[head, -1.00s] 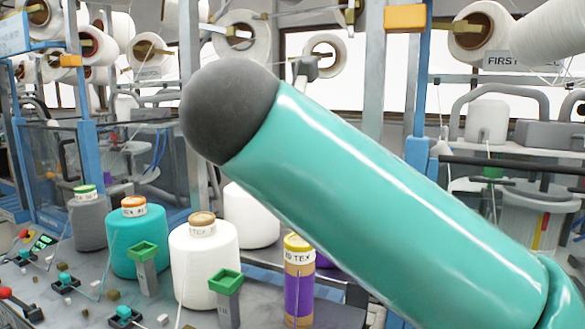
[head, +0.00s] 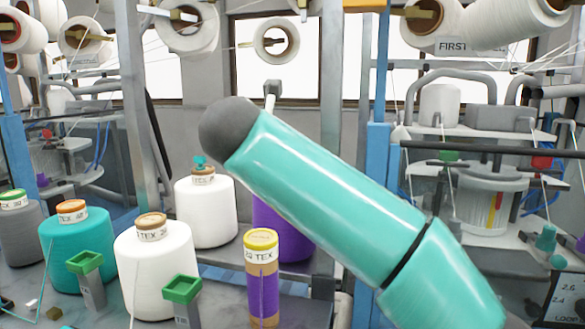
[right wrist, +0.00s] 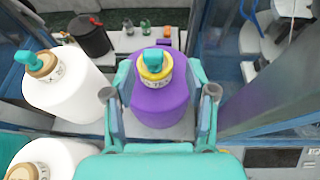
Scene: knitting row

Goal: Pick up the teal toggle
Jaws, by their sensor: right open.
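A teal toggle (right wrist: 151,57) stands on the yellow cap of a purple yarn cone (right wrist: 160,103) in the right wrist view. Another teal toggle (right wrist: 29,57) sits on the brown cap of a white cone to its left; it also shows in the head view (head: 200,161). My right gripper (right wrist: 160,93) is open, its fingers appearing on either side of the purple cone. I cannot tell whether they touch it. In the head view my teal right arm hides that gripper and most of the purple cone (head: 268,222). My left gripper is not in view.
A front white cone (head: 157,272), teal cone (head: 80,252) and purple-wound tube (head: 262,285) stand on the grey table in the head view. Green-topped posts (head: 182,290) stand among them. A blue upright (head: 376,165) rises behind my arm. A black container (right wrist: 90,36) shows in the wrist view.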

